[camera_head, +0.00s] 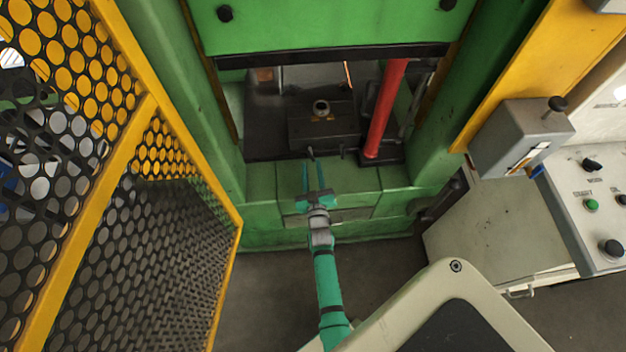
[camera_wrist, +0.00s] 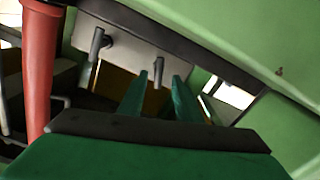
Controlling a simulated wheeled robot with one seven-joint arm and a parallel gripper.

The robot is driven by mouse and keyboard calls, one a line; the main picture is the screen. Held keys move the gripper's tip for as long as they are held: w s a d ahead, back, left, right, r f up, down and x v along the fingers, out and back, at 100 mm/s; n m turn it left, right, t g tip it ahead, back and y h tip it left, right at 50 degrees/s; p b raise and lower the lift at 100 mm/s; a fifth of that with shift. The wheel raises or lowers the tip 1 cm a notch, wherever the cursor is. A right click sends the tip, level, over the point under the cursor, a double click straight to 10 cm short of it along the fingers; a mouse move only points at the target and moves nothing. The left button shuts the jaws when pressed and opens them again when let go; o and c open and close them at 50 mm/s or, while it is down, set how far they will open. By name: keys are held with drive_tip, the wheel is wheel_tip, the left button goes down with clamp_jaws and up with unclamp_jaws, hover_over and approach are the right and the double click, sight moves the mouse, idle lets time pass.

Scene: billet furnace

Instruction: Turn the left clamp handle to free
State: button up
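Two small dark clamp handles stick out from the front of a grey die block inside the green press. The left clamp handle (camera_head: 311,152) shows at my fingertips in the head view. The wrist view seems turned over, with the red post at its left; there the same handle (camera_wrist: 158,72) appears between my fingertips. The other clamp handle (camera_head: 342,151) is to the right, and in the wrist view it is at upper left (camera_wrist: 98,42). My teal gripper (camera_head: 315,164) is open, fingers pointing into the press. Whether a finger touches the handle cannot be told.
A red post (camera_head: 386,108) stands right of the die block (camera_head: 322,128). The green press frame (camera_head: 405,201) surrounds the opening, with a raised guard (camera_head: 330,25) above. A yellow mesh fence (camera_head: 190,185) is at left, a control panel (camera_head: 590,205) at right.

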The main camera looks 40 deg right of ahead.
drive_tip(key=shift+v, duration=2.15)
drive_tip(key=shift+w+a, duration=0.1)
